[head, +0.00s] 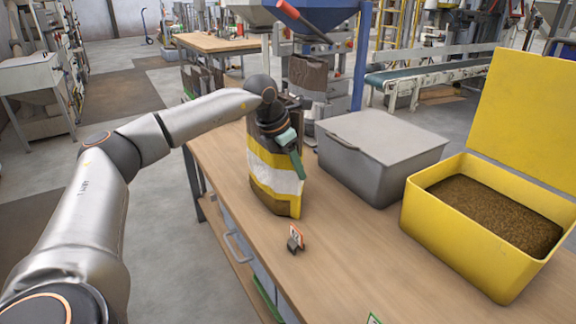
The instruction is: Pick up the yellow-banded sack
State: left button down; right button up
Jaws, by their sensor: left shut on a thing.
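The yellow-banded sack (275,180) is brown with a yellow and white band and is upright at the left part of the wooden workbench. My left gripper (292,150) reaches it from above and is shut on its upper part; the fingertips are partly hidden. The top of the sack is partly covered by my wrist. I cannot tell whether the sack's bottom touches the bench. My right gripper is not in view.
A lidded grey bin (380,150) stands right of the sack. An open yellow box (480,225) of brown pellets is farther right. A small tag holder (296,238) stands in front of the sack on the workbench (345,260). A conveyor (430,72) runs behind.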

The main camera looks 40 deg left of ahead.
pick_arm(q)
jog(key=s+d+r, duration=0.3)
jog(key=s+r, duration=0.3)
jog(key=s+d+r, duration=0.3)
jog(key=s+r, duration=0.3)
jog(key=r, duration=0.1)
jog(key=shift+s+d, duration=0.15)
jog(key=shift+d, duration=0.15)
dwell(0.7)
